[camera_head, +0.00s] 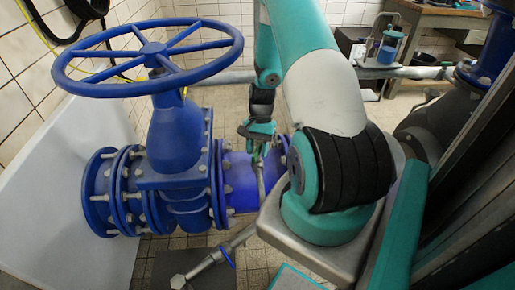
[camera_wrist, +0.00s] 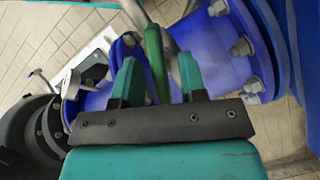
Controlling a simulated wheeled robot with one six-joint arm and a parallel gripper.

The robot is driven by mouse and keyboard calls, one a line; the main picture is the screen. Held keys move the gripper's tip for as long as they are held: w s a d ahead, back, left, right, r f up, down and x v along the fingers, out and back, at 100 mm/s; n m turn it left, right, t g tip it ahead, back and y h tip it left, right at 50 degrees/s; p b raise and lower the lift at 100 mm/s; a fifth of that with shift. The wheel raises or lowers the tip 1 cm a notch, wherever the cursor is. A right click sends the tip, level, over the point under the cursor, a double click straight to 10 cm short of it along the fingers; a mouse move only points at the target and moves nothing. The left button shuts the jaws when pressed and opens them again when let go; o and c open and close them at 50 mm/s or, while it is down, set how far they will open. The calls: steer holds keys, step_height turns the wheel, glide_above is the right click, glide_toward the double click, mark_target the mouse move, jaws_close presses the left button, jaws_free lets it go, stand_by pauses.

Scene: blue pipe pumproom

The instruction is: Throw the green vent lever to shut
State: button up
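The green vent lever (camera_wrist: 154,62) shows in the wrist view as a green grip on a thin metal stem, in front of blue flanged pipework. My gripper (camera_wrist: 158,68) is open, with one finger on each side of the lever's grip in the picture. A gap shows on both sides, wider on the right, and I cannot tell how deep the lever sits between the fingers. In the head view my gripper (camera_head: 261,143) points down at the blue pipe (camera_head: 240,178), and the lever is hard to make out there.
A blue valve body (camera_head: 178,135) with a large blue handwheel (camera_head: 150,57) stands left of my gripper. A metal pipe (camera_head: 215,256) crosses low in front. A bench (camera_head: 440,12) is at the back right. Tiled floor shows between the pipes.

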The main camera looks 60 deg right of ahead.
jaws_close()
steer(key=shift+m, duration=0.3)
steer(key=m+t+p, duration=0.1)
steer(key=m, duration=0.1)
steer(key=shift+s+r+m, duration=0.1)
steer(key=shift+m, duration=0.2)
steer(key=m+t+p, duration=0.1)
steer(key=m, duration=0.2)
steer(key=shift+a+m+p, duration=0.1)
steer(key=shift+m+p, duration=0.2)
steer(key=shift+p, duration=0.1)
steer(key=m+p, duration=0.1)
steer(key=m, duration=0.2)
steer(key=m+t+h, duration=0.1)
steer(key=m, duration=0.2)
steer(key=shift+s+m+t+p, duration=0.1)
steer(key=shift+m+t+p, duration=0.2)
steer(key=shift+p, duration=0.05)
